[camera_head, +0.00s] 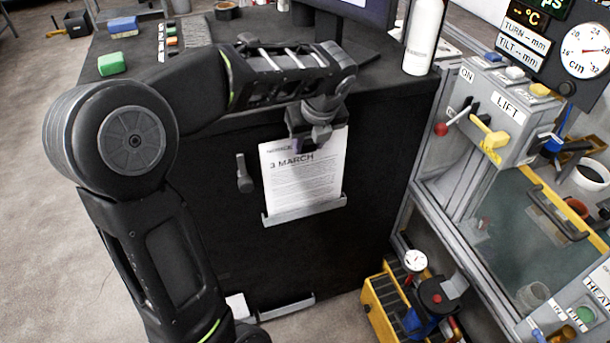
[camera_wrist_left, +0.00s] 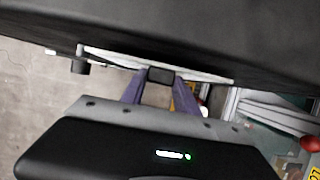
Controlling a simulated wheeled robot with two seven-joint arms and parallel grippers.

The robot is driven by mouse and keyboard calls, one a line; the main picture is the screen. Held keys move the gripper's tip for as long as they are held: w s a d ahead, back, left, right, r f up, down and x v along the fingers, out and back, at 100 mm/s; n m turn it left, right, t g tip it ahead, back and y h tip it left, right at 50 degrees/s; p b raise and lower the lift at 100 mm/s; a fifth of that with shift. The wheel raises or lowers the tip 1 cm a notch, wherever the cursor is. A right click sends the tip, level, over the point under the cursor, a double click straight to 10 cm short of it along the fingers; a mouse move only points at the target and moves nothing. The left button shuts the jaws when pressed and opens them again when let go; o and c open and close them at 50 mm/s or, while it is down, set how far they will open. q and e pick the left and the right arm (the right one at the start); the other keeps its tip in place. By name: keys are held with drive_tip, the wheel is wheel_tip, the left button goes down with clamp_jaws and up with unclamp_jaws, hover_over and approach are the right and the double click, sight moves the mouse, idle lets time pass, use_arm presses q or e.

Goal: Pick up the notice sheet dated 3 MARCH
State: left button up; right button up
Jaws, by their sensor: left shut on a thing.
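The white notice sheet headed 3 MARCH (camera_head: 303,176) stands upright against the dark front face of the desk, with its lower edge at a grey ledge (camera_head: 305,209). My left gripper (camera_head: 318,137) is at the sheet's top edge and shut on it. My right gripper is in neither view.
A dark knob (camera_head: 244,174) sticks out left of the sheet. A white bottle (camera_head: 422,38) stands at the desk's right end. The LIFT control box (camera_head: 497,110) and glass-fronted cabinet are to the right. A yellow crate (camera_head: 385,300) stands on the floor below.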

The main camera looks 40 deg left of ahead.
use_arm(q)
clamp_jaws()
drive_tip(key=shift+r, duration=0.1)
idle(0.5)
